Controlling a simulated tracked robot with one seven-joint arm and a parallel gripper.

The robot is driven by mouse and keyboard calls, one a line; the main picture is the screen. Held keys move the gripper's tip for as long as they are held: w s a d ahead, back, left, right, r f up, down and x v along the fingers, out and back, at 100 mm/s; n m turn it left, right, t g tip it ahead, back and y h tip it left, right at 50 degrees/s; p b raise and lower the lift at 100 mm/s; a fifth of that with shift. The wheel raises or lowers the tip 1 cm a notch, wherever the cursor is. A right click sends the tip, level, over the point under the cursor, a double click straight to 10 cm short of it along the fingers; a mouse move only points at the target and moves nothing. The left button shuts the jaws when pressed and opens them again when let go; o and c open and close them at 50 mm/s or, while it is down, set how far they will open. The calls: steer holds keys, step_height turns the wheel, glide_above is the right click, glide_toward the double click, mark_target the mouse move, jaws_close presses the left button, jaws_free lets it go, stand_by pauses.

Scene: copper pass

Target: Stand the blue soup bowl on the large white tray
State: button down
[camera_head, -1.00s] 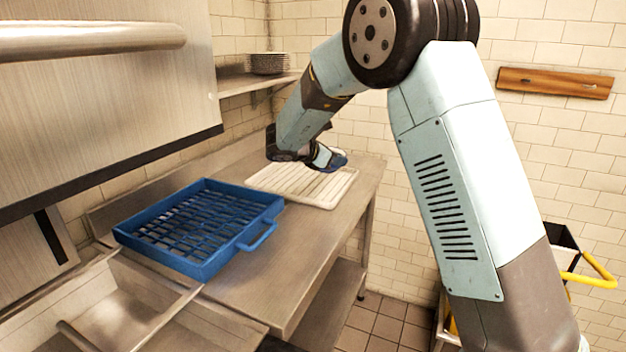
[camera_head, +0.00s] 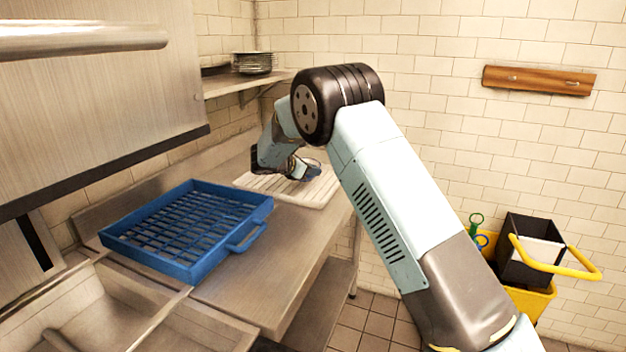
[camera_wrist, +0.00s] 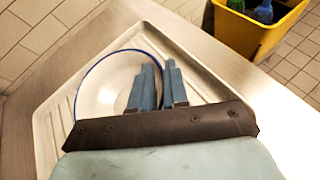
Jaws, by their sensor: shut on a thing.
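The blue soup bowl shows in the wrist view as a pale inside with a thin blue rim (camera_wrist: 98,90). In the head view it is small and partly hidden by my gripper (camera_head: 296,172). My gripper, which also shows in the wrist view (camera_wrist: 158,72), is shut on the bowl's rim at its right side. The large white tray (camera_head: 318,194) is ribbed and lies on the steel counter; its rim frames the bowl in the wrist view (camera_wrist: 47,135). The bowl is over the tray, low and close to level. I cannot tell whether it touches the tray.
A blue slatted rack (camera_head: 190,262) with a handle sits on the counter (camera_head: 265,270) left of the tray. A yellow cart (camera_head: 525,298) with a black bin is on the floor at right. The counter's edge is near the tray.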

mark_target(311, 178)
step_height(311, 178, down, 3)
steer(key=shift+w+f, duration=0.15)
steer(key=shift+f, duration=0.05)
steer(key=c, duration=1.1)
jaws_free()
steer(key=v, duration=1.2)
